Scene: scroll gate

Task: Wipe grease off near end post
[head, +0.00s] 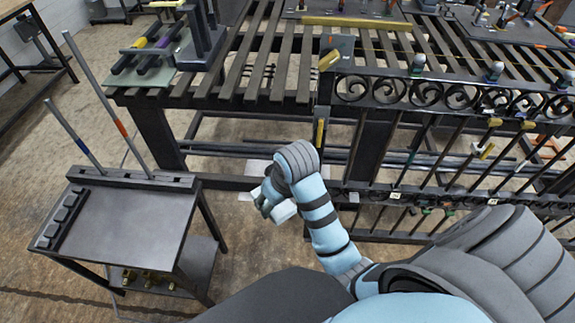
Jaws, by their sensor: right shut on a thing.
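The scroll gate (440,93), dark metal with curled scrollwork, stands at the right along the front of the slatted bench. Its near end post (325,92) is the dark upright at the gate's left end, with yellow clamp parts on it. Grease on it cannot be made out. My right gripper (270,203) is low in front of the bench, below and left of the post and apart from it. It is shut on a white cloth-like thing (284,211), partly hidden by the fingers. My left gripper is not in view.
A dark side table (120,222) with upright rods stands at the left. The slatted bench (285,65) carries a rack (155,55) at its left end. Clamps (482,150) stick out from the gate. The floor between side table and bench is open.

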